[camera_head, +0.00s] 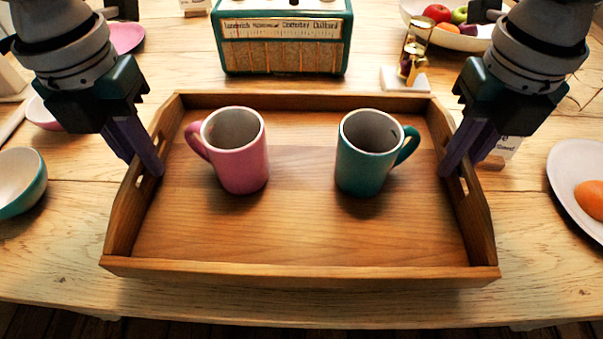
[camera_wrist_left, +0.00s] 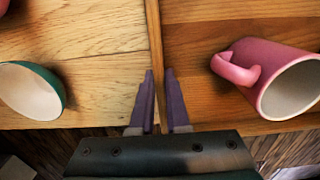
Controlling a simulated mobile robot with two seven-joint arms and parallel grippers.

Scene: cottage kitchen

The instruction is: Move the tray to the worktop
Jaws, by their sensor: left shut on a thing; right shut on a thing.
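The wooden tray (camera_head: 300,236) has raised walls and a handle slot in each short side. It is at the front of a wooden table; I cannot tell whether it touches the table. A pink mug (camera_head: 240,165) stands upright in its left half and a teal mug (camera_head: 362,165) upright in its right half. My left gripper (camera_head: 150,165) is shut on the tray's left wall; the left wrist view shows its fingers (camera_wrist_left: 160,100) on both sides of that wall (camera_wrist_left: 154,40). My right gripper (camera_head: 455,165) is shut on the right wall at its handle slot.
A teal radio (camera_head: 283,45) stands behind the tray, with a brass object on a white block (camera_head: 395,78) beside it. A bowl (camera_head: 20,180) is to the left. A plate with an orange item (camera_head: 565,160) is to the right. A fruit bowl (camera_head: 470,42) is at the back right.

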